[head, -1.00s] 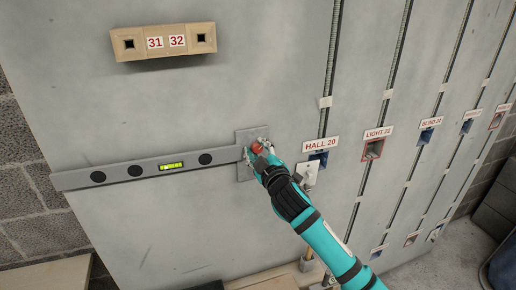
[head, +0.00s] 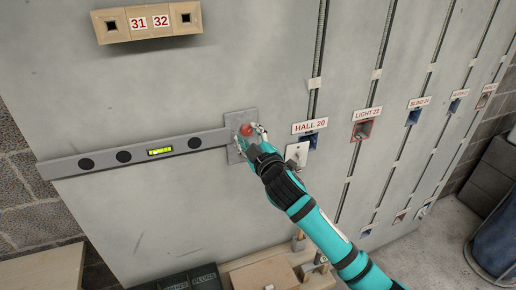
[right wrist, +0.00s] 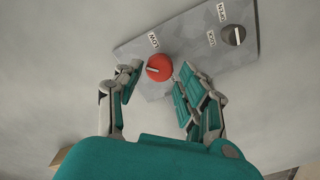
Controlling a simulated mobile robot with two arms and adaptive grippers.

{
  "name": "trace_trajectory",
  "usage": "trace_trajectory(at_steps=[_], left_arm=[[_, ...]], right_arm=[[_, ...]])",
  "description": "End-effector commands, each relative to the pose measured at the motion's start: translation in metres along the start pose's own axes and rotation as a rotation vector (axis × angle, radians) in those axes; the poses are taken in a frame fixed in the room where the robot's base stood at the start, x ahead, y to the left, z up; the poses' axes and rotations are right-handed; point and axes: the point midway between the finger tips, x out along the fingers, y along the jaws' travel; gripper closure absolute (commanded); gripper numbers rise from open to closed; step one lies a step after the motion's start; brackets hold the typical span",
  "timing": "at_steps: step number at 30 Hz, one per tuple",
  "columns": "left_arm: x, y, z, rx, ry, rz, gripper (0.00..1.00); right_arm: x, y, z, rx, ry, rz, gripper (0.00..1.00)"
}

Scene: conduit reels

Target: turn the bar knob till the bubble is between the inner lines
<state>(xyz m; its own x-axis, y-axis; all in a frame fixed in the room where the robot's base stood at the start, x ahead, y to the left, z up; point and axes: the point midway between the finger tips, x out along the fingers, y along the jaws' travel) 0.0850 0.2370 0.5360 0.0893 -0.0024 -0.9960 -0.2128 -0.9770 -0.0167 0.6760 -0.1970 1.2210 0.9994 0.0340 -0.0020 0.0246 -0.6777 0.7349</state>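The bar (head: 108,160) is a long grey level on the wall, slightly tilted, its left end lower in the picture. Its yellow-green vial (head: 160,151) is too small to tell where the bubble sits between the lines. A red round knob (head: 245,130) with a pale mark is on the grey plate at the bar's right end. In the right wrist view the red knob (right wrist: 158,68) lies between and just beyond the fingertips of my right gripper (right wrist: 154,78). The fingers are apart, with gaps seen on both sides. My left gripper is out of view.
A dark knob (right wrist: 232,35) with lock and open labels shares the plate (right wrist: 190,62). A white switch plate (head: 297,154) is right of my gripper, below the HALL 20 label (head: 310,127). A beige block (head: 148,22) marked 31 and 32 is above. Boxes stand below.

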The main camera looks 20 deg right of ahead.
Motion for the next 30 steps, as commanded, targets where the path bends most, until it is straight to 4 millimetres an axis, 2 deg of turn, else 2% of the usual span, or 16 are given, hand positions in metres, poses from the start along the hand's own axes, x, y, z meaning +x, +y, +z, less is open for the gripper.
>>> trace_trajectory(at_steps=[6,13,18,30], left_arm=[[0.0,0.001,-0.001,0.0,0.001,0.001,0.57],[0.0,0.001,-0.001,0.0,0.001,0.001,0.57],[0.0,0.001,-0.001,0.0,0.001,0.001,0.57],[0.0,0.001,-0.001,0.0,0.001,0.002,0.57]], right_arm=[[-0.049,-0.001,0.001,0.0,0.0,-0.002,0.6],[-0.086,-0.001,0.001,0.001,-0.001,-0.002,0.6],[-0.097,0.0,0.001,0.0,-0.001,-0.001,0.6],[-0.098,0.0,0.0,0.0,0.0,0.0,0.6]])
